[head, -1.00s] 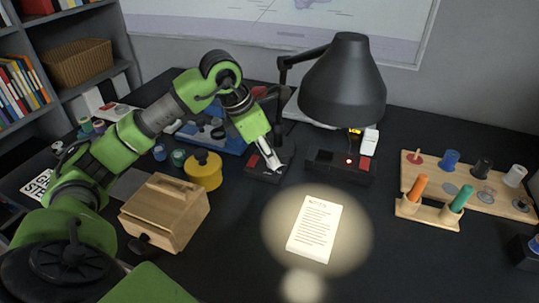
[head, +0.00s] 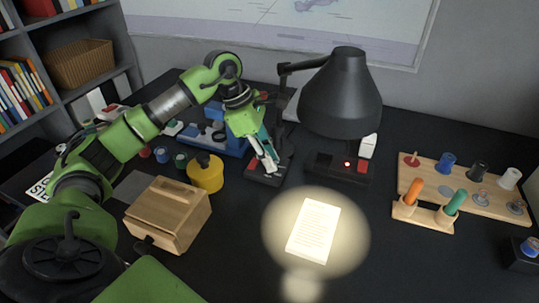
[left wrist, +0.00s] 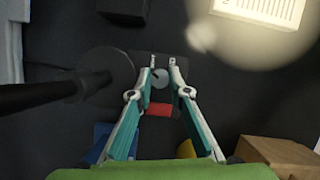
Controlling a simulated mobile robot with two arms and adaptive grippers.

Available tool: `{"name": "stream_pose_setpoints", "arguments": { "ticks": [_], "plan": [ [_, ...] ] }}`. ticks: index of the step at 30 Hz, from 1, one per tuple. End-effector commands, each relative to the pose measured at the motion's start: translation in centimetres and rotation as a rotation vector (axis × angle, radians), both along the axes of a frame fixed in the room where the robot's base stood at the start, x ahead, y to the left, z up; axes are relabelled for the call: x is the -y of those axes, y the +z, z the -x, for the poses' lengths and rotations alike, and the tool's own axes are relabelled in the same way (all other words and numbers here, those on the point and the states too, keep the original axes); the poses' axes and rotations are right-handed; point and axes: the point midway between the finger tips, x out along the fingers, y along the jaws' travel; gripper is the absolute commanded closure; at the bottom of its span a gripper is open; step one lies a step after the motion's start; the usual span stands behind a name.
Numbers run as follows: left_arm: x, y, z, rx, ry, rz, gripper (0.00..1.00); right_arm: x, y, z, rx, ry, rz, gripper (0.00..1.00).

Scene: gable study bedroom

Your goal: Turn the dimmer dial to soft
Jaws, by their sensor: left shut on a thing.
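The dimmer dial is a small grey round knob (left wrist: 160,78) in the left wrist view, on a dark flat box with a red patch (left wrist: 160,110). In the head view that box (head: 259,178) lies left of the lamp, and the fingers mostly hide the knob. My left gripper (head: 269,166) reaches down onto it, with its fingertips on either side of the knob, shut on it; it also shows in the left wrist view (left wrist: 162,72). The dial's marks are too small to read. My right gripper is not in view.
A black desk lamp (head: 341,95) stands right of the gripper and lights a paper note (head: 314,232). A yellow pot (head: 206,174) and a wooden box (head: 170,212) stand left of the dial. A wooden peg board (head: 468,187) is at right. The front desk is clear.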

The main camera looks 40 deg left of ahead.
Motion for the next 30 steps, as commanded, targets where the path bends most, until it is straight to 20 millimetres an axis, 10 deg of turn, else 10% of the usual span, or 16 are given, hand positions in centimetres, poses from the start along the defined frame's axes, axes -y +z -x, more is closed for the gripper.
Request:
{"name": "stream_pose_setpoints", "arguments": {
  "ticks": [21,23,30],
  "plan": [
    [-0.04,0.09,-0.12,0.004,-0.085,-0.001,1.00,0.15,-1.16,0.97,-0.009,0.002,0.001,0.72],
    [-0.04,0.09,-0.12,0.004,-0.084,-0.001,0.70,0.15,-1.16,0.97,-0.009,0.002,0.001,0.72],
    [-0.03,0.05,-0.10,0.001,-0.085,-0.001,0.66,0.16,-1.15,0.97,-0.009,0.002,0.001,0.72]
  ]
}}
